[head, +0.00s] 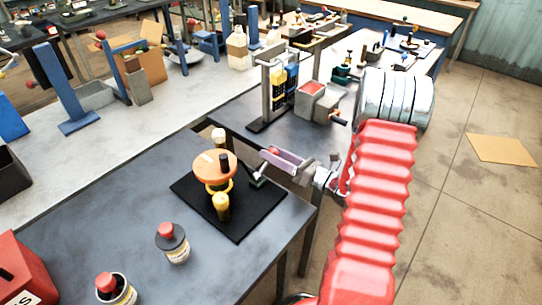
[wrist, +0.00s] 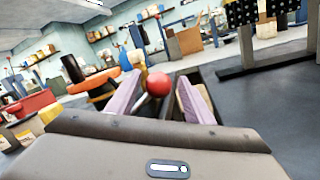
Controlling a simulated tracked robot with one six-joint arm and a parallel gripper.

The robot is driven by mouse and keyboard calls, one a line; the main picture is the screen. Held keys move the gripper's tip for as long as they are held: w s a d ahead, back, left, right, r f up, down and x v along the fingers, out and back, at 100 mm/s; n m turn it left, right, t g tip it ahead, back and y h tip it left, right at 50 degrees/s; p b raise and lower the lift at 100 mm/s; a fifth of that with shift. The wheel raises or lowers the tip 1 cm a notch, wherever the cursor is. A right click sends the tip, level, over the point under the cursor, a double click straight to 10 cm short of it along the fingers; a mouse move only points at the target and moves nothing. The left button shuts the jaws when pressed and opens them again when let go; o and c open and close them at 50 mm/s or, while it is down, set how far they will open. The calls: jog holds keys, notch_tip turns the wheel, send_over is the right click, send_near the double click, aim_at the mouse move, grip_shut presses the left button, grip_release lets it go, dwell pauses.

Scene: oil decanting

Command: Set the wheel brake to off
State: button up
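The orange wheel (head: 215,166) with a black handle stands on a black mat (head: 240,222) on the near dark table. In the wrist view the wheel (wrist: 93,83) is on the left, seen nearly edge-on. A lever with a red ball knob (wrist: 158,84), probably the brake lever, stands right of the wheel; its metal rod shows beyond the knob. My gripper (head: 270,160) reaches in from the right over the mat's edge. In the wrist view its purple fingers (wrist: 160,95) are apart, with the knob between them and a gap on the right. Contact on the left is unclear.
A yellow-topped post (head: 221,206) stands in front of the wheel. Two red-capped bottles (head: 172,243) and a red box (head: 22,270) are at the near left. A rack (head: 285,90) stands on the table behind. The table between bottles and mat is clear.

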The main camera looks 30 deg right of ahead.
dwell(0.3)
jog(key=shift+s+d, duration=0.35)
jog(key=shift+s, duration=0.15)
jog(key=v, duration=1.2)
jog(key=shift+s, duration=0.3)
jog(key=shift+d+f, duration=0.1)
